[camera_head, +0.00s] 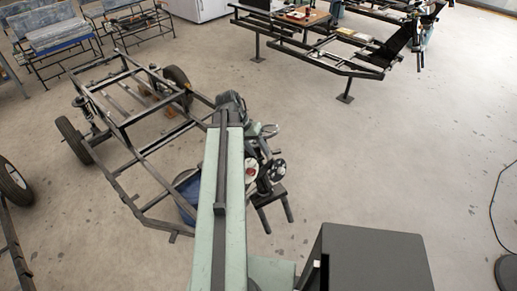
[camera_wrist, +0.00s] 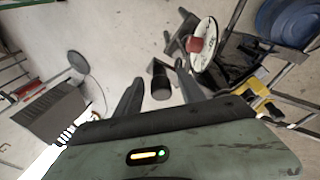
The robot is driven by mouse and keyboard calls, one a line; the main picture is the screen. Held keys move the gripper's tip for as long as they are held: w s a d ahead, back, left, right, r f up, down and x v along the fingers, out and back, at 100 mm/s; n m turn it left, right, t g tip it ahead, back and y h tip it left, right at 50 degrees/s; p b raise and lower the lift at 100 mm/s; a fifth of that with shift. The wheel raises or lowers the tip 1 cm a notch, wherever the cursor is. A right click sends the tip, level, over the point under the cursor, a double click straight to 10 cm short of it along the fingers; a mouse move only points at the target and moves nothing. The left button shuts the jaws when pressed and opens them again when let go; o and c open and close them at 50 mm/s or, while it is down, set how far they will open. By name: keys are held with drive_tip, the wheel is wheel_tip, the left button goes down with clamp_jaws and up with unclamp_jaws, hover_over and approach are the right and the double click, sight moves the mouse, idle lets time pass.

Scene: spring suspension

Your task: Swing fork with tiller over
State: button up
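The dark metal vehicle frame (camera_head: 128,140) with black wheels stands on the floor left of my arm. My gripper (camera_head: 275,212) appears as two black, spread fingers beside its right end. In the wrist view my gripper (camera_wrist: 158,88) is open, with a black cylindrical piece (camera_wrist: 160,78) showing between or just beyond the fingers. I cannot tell whether it touches them or whether it is the tiller's grip. A pale disc with a red centre (camera_wrist: 203,45) lies up and right of the fingers. My arm hides much of the frame's right end, so fork and tiller are not clearly distinguishable.
A blue round container (camera_head: 187,196) sits under the frame's near end, partly behind my arm. Another dark frame on stands (camera_head: 320,55) is at the back right. A wheel (camera_head: 14,184) stands at the left edge.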

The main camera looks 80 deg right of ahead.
drive_tip(key=shift+r, duration=0.1)
drive_tip(key=shift+w+r+p, duration=0.1)
drive_tip(key=shift+r+p, duration=0.25)
drive_tip(key=shift+p, duration=0.1)
drive_tip(key=p+v, duration=0.6)
drive_tip(key=v, duration=0.1)
